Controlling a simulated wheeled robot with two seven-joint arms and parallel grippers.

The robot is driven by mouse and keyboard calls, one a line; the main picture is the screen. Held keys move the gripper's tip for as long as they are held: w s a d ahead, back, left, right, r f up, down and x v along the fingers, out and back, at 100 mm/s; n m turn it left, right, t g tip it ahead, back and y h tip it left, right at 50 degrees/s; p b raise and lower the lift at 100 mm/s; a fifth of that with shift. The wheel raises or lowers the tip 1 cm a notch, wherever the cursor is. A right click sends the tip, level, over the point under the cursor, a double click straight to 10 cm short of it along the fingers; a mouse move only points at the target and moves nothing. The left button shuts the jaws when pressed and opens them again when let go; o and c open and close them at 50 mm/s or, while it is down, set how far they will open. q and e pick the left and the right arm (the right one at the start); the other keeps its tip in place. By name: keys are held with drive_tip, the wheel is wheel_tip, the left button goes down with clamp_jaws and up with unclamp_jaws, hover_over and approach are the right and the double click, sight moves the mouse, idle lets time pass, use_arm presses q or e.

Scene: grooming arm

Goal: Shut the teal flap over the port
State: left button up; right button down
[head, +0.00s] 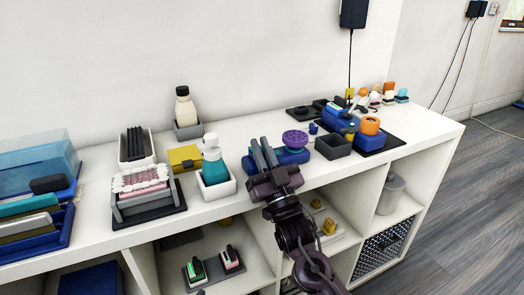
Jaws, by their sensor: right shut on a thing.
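A blue device (292,157) with a round purple bristled head (295,138) lies on the white shelf top, right of the middle. My right gripper (263,151) reaches over its left part from the front. Its dark fingers are shut on it, but they hide which part is between them. I cannot make out a teal flap or a port; the fingers and wrist cover that side. My left gripper is not in view.
A teal pump bottle (214,170) in a white holder stands close left of the gripper, with a yellow box (184,158) behind it. A dark open tray (333,146) sits to the right. The shelf top's far right end (430,128) is clear.

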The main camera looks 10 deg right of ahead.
drive_tip(key=c, duration=1.5)
unclamp_jaws()
drive_tip(key=shift+s+f, duration=0.15)
drive_tip(key=shift+f, duration=0.05)
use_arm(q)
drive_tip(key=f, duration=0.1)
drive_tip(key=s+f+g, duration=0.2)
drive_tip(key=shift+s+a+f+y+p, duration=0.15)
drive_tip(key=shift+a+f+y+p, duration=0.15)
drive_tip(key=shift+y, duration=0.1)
use_arm(e)
drive_tip(key=v, duration=0.7)
drive_tip(key=shift+s+d, duration=0.15)
drive_tip(key=shift+c, duration=0.2)
